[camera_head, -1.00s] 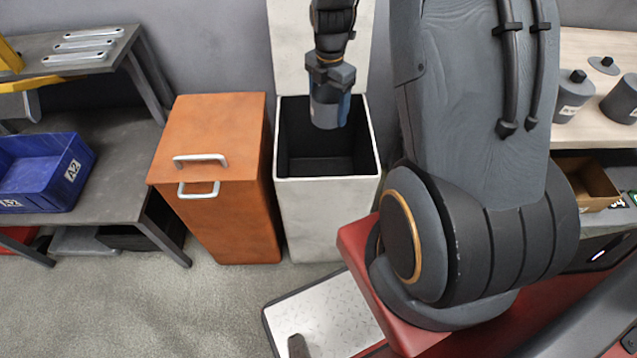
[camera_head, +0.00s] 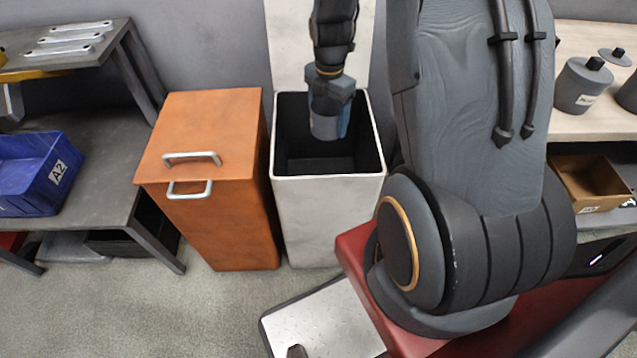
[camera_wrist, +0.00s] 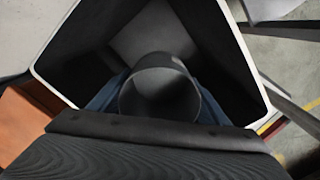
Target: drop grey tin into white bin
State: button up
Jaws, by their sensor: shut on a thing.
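The white bin (camera_head: 327,217) stands open on the floor, its lid raised against the wall behind it. My gripper (camera_head: 331,116) hangs over the bin's opening, pointing down. It is shut on the grey tin (camera_head: 324,127), whose lower part shows below the jaws. In the wrist view the tin (camera_wrist: 160,94) shows its round end between the blue fingers (camera_wrist: 160,105). The dark inside and pale rim of the bin (camera_wrist: 243,45) surround it. The exact depth of the tin relative to the rim is hard to tell.
An orange bin (camera_head: 206,223) with a closed lid and handles stands close on the left. A blue crate (camera_head: 38,172) sits on the left shelf, with metal brackets (camera_head: 70,39) above. More grey tins (camera_head: 581,86) stand on the right bench, above a cardboard box (camera_head: 588,183).

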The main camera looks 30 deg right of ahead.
jog(key=o, duration=1.3)
jog(key=shift+r+p, duration=0.3)
jog(key=shift+r, duration=3.6)
